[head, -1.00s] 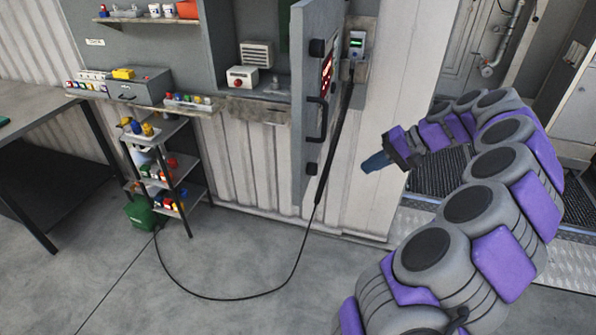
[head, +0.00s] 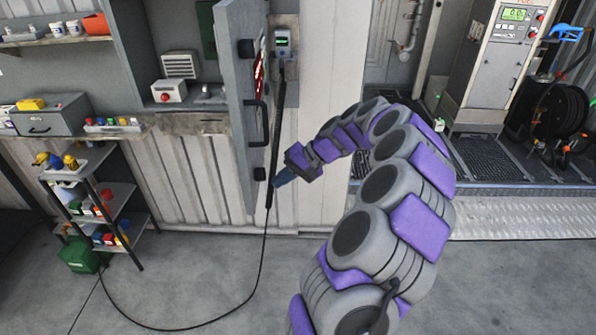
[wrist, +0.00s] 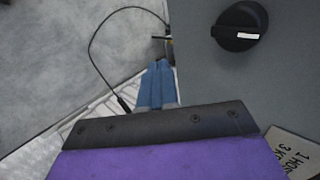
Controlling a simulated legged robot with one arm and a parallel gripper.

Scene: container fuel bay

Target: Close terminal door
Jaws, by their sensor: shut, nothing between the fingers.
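The terminal door (head: 240,95) is a grey metal panel that stands swung open from the wall cabinet, with a black handle (head: 256,123) and black round knobs at its edge. In the wrist view a grey panel (wrist: 210,80) with a black knob (wrist: 240,26) fills the right side; it looks like the door. My gripper (head: 282,178) has blue fingers and is shut and empty. It is at the right of the door's lower part, near the hanging black cable. The blue fingers (wrist: 157,82) show together in the wrist view, beside the panel; I cannot tell if they touch it.
A black cable (head: 262,260) hangs from the wall terminal (head: 282,42) and loops over the floor. A shelf rack (head: 100,195) with a green container (head: 78,256) stands at the left. A fuel dispenser (head: 490,65) stands at the right.

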